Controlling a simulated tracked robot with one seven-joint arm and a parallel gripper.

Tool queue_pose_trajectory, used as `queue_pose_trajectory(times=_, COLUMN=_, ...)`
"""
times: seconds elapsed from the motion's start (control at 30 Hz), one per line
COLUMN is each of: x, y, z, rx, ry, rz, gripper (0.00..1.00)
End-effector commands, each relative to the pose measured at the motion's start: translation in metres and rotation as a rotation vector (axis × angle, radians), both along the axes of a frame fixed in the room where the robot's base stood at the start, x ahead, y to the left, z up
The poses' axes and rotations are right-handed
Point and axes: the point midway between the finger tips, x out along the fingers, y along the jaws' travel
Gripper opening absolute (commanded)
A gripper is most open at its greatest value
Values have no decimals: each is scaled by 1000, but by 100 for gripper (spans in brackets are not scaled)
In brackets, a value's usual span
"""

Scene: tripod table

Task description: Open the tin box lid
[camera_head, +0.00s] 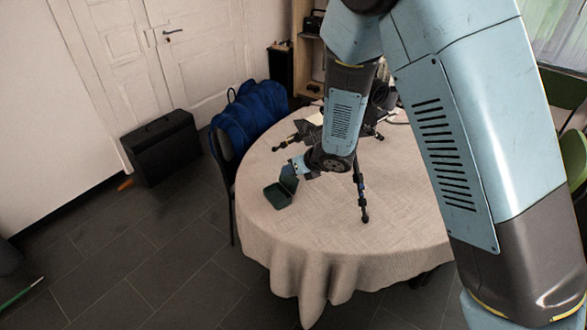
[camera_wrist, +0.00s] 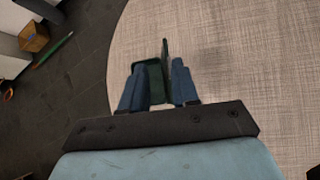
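The dark green tin box (camera_head: 277,196) sits near the left edge of the round table (camera_head: 310,235). Its lid (camera_head: 289,178) stands raised, roughly upright, on the box's right side. In the wrist view the box (camera_wrist: 152,72) shows beyond and between my fingers, and the lid (camera_wrist: 165,53) appears as a thin upright edge. My gripper (camera_head: 298,166) is just above and beside the lid. In the wrist view my gripper (camera_wrist: 157,78) has its two blue fingers apart. The right finger is close to the lid; I cannot tell whether they touch.
A black tripod (camera_head: 364,205) lies on the table with its legs spread close around my forearm. A chair with a blue bag (camera_head: 245,112) stands at the table's left. A black case (camera_head: 160,147) is on the floor. The table's front is clear.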

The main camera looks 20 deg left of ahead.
Motion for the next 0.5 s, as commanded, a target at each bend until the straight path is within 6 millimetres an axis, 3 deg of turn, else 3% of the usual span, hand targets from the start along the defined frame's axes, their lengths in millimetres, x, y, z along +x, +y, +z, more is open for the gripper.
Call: queue_pose_trajectory(times=0.5, x=-18, y=-36, z=40, rx=2, ry=-1, rz=-1, gripper=30)
